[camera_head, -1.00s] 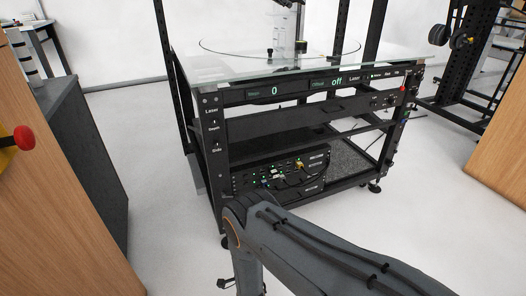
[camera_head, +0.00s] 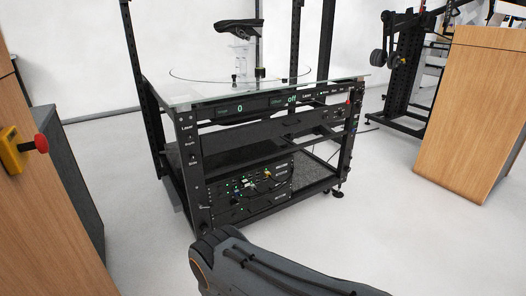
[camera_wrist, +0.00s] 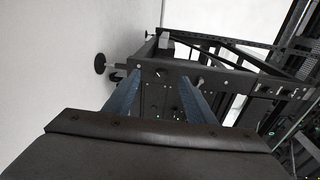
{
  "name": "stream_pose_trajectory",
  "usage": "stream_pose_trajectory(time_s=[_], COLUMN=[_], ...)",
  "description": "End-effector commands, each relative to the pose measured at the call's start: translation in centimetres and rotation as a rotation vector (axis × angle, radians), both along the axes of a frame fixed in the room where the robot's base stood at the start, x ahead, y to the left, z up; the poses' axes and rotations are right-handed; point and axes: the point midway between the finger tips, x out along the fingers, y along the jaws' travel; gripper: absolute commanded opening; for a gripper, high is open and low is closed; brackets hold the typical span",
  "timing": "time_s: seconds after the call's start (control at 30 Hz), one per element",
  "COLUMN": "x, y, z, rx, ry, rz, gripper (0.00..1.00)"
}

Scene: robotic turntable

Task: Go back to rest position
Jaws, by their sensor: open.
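My gripper (camera_wrist: 164,78) shows in the wrist view as two blue-grey fingers set apart, with nothing held between them. The fingers point toward a black metal frame, apart from it as far as I can tell. In the head view my grey arm (camera_head: 265,268) reaches in from the bottom edge, in front of the turntable rig; the gripper itself is not visible there. The turntable rig (camera_head: 270,115) is a black frame with a glass top, displays reading "0" and "off", and a lower unit with cables.
A wooden cabinet (camera_head: 467,115) stands at right. A black rack (camera_head: 405,75) is behind at right. White floor is open on both sides of the rig.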

Motion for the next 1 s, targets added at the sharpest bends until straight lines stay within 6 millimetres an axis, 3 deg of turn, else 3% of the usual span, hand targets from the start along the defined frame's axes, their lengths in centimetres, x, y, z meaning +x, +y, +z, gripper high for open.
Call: stream_pose_trajectory(time_s=[0.4, 0.63, 0.77, 1.0], x=[3.7, 6.3, 8.1, 10.8], y=[0.5, 1.5, 2.0, 1.2], z=[3.0, 6.2, 9.2, 16.6], rx=[-0.098, -0.195, -0.278, -0.488], ry=[0.036, 0.073, 0.103, 0.183], rz=[-0.015, -0.006, 0.008, 0.065], gripper=[0.50, 0.50, 0.50, 0.50])
